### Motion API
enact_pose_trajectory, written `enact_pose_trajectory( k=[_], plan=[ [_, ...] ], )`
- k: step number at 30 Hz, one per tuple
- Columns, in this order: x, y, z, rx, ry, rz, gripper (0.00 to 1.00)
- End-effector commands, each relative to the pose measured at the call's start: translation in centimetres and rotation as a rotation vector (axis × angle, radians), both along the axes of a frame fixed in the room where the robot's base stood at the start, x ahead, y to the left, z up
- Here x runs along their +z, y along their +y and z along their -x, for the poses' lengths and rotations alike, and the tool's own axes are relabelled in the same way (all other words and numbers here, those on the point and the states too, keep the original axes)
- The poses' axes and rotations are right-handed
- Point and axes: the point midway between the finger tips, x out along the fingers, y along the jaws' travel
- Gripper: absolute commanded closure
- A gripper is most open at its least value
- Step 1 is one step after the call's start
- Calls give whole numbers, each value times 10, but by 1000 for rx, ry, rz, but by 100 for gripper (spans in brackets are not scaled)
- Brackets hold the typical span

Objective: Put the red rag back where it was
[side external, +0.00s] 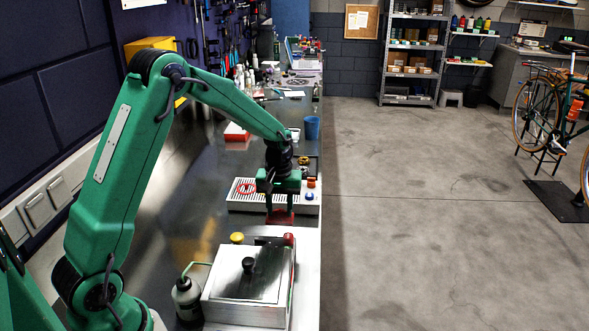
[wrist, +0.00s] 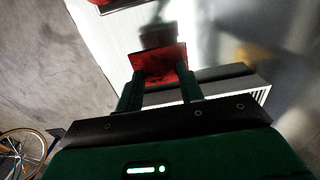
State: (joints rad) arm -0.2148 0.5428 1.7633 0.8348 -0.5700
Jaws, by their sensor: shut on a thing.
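The red rag (side external: 280,217) is a small flat red piece between the fingers of my gripper (side external: 280,205), low over the bench between the slotted white tray and the metal box. In the wrist view the rag (wrist: 160,62) spans the two green fingers of my gripper (wrist: 159,78), which are shut on it. A dark shape, perhaps its shadow or reflection, lies just beyond it. I cannot tell whether the rag touches the bench.
A metal box (side external: 226,288) with a black-knobbed lid stands in front, an oil can (side external: 187,299) on its left. Behind my gripper lies a white slotted tray (side external: 236,205) with small parts. A blue cup (side external: 312,128) stands farther back. The bench's right edge is close.

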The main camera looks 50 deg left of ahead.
Motion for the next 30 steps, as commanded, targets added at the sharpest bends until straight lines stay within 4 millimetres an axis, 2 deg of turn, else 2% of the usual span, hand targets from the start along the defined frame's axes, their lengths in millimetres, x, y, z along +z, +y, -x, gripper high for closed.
enact_pose_trajectory(
  k=[10,25,26,28,29,30],
  plan=[
    [-35,0,1,0,4,1,84],
    [-42,0,1,0,2,1,84],
    [-41,0,1,0,2,1,59],
    [-41,0,1,0,1,0,45],
    [-41,0,1,0,1,0,41],
    [-41,0,1,0,1,0,41]
  ],
)
